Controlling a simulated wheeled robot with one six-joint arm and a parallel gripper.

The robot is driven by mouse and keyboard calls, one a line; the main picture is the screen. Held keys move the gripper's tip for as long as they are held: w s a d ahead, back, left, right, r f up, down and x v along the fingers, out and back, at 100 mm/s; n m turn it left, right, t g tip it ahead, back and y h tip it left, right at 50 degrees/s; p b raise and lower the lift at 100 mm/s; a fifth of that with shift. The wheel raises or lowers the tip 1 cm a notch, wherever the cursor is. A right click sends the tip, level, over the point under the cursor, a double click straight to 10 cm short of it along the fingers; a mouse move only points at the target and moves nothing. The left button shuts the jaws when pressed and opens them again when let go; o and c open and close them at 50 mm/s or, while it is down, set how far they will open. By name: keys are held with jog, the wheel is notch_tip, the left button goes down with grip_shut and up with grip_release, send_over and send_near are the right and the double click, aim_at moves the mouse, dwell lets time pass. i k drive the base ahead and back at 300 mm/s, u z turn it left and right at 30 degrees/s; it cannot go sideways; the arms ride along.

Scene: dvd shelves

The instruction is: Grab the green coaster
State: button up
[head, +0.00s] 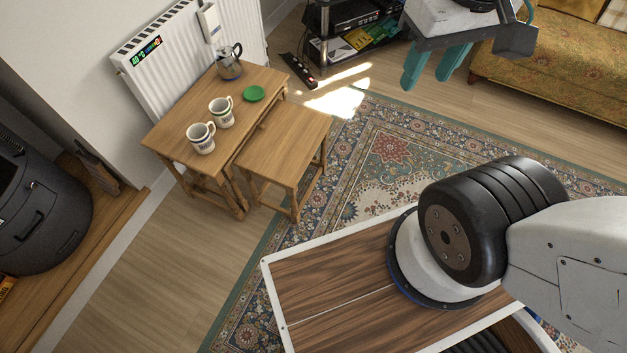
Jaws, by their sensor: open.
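The green coaster (254,93) is a small round disc lying flat on the higher wooden side table, near its right edge. My gripper (426,82) is at the upper right of the head view, with its two teal fingers pointing down and apart. It is open, with nothing seen between the fingers. It is in the air well to the right of the coaster and apart from it.
Two striped mugs (221,112) (201,138) and a glass pot (229,62) share the higher table (180,115) with the coaster. A lower table (290,140) stands beside it. A white radiator (165,45) is behind. Patterned rug (385,150) covers the open floor.

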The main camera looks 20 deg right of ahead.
aim_at(253, 93)
jog(key=u, duration=2.05)
jog(key=i, duration=1.35)
jog(key=z, duration=3.5)
jog(key=i, duration=0.5)
jog(key=u, duration=0.1)
